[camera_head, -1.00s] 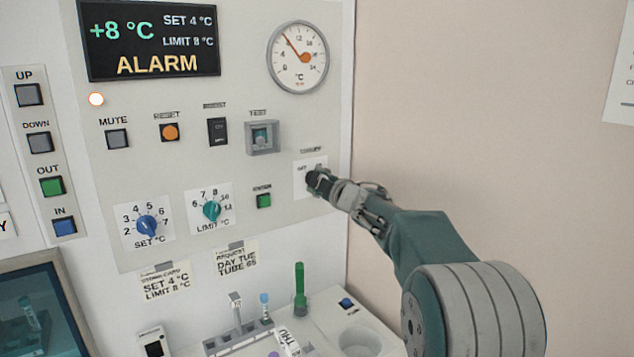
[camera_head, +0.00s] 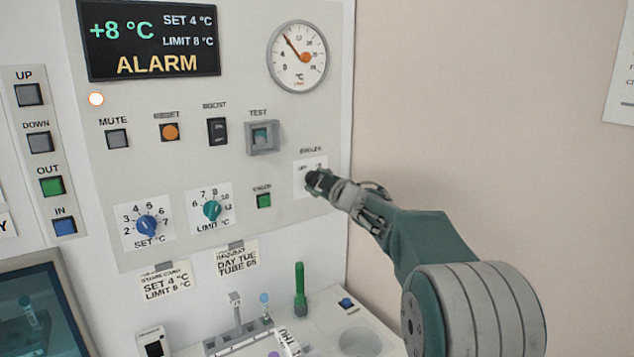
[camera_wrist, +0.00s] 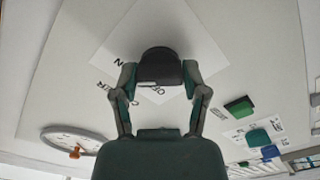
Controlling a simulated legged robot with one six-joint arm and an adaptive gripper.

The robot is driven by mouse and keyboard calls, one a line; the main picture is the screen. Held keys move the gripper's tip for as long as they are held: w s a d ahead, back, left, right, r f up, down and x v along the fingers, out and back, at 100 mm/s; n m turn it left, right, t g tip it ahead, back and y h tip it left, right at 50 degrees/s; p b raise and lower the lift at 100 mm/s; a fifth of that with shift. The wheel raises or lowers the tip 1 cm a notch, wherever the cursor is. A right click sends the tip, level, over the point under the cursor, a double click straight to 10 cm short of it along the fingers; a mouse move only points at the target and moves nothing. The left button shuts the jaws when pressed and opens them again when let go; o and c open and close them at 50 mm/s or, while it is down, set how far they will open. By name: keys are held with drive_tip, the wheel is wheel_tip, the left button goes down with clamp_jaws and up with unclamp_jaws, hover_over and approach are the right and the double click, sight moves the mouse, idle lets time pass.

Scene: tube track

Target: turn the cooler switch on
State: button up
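The cooler switch (camera_wrist: 160,66) is a dark rotary knob on a white label plate (camera_head: 304,188) at the lower right of the panel. The plate carries OFF and ON marks, partly covered by my gripper in the wrist view. A light line shows on the knob's near edge, close to the OFF lettering. My gripper (camera_wrist: 160,78) has one finger on each side of the knob, and both fingertips appear to touch it. In the head view my gripper (camera_head: 318,182) reaches the plate from the right and hides most of the knob.
The display (camera_head: 150,40) reads +8 °C and ALARM, with a lit lamp (camera_head: 96,99) below. A TEST switch (camera_head: 262,137), green button (camera_head: 264,201) and LIMIT knob (camera_head: 211,210) lie left of my gripper. A dial gauge (camera_head: 298,57) is above. A tube rack (camera_head: 238,340) stands below.

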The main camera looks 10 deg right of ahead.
drive_tip(key=o, duration=0.4)
drive_tip(key=shift+w+f, duration=0.1)
drive_tip(key=shift+f, duration=0.3)
drive_tip(key=shift+c, duration=0.2)
drive_tip(key=shift+r, duration=0.15)
drive_tip(key=shift+r, duration=0.1)
drive_tip(key=v, duration=1.2)
